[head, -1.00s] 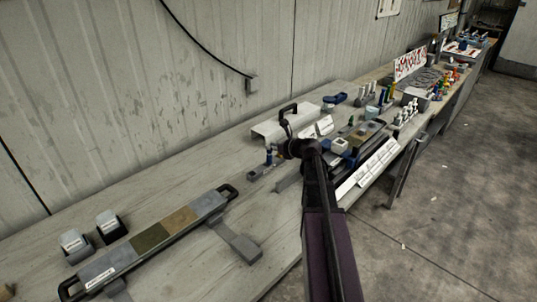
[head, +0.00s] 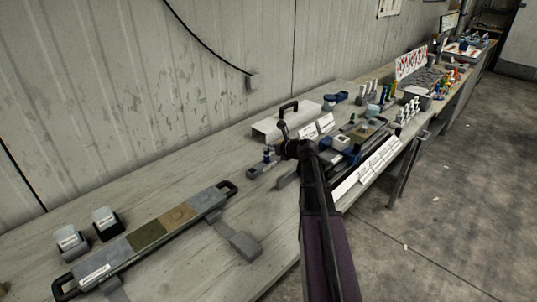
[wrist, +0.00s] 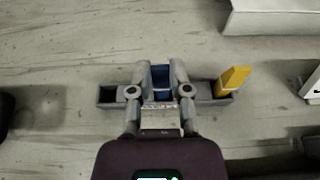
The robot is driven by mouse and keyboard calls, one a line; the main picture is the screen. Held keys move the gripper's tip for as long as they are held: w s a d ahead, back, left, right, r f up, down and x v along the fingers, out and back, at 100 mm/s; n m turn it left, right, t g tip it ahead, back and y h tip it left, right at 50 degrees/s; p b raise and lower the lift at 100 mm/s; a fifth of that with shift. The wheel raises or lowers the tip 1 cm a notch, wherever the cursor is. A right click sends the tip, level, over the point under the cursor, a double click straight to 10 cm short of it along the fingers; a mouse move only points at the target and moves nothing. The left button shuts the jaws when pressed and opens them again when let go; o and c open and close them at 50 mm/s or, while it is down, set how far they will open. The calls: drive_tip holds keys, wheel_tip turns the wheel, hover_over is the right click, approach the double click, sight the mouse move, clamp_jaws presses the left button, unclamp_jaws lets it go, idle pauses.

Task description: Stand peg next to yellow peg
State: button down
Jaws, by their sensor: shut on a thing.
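A blue peg (wrist: 160,82) is between the two fingers of my gripper (wrist: 160,88), which is shut on it. The blue peg also shows in the head view (head: 267,154). Under it is a small grey holder block (wrist: 204,99), also in the head view (head: 254,171). The peg is over the middle of the block; I cannot tell whether it is seated there. The yellow peg (wrist: 231,80) is at the block's right end in the wrist view, apart from the right finger. The block's left socket (wrist: 108,95) is empty. My gripper (head: 284,150) hides the yellow peg in the head view.
A long grey core tray (head: 150,235) with a black handle lies to the left. A white cover (head: 268,127) with a handle stands behind the block. A blue-and-white box (head: 341,142) and label strips stand to the right. The bench between block and tray is clear.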

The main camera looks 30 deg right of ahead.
drive_tip(key=shift+f+b, duration=0.3)
drive_tip(key=shift+f, duration=0.15)
drive_tip(key=c, duration=0.6)
unclamp_jaws()
drive_tip(key=shift+r, duration=0.2)
drive_tip(key=shift+p+v, duration=2.45)
drive_tip(key=shift+v, duration=3.55)
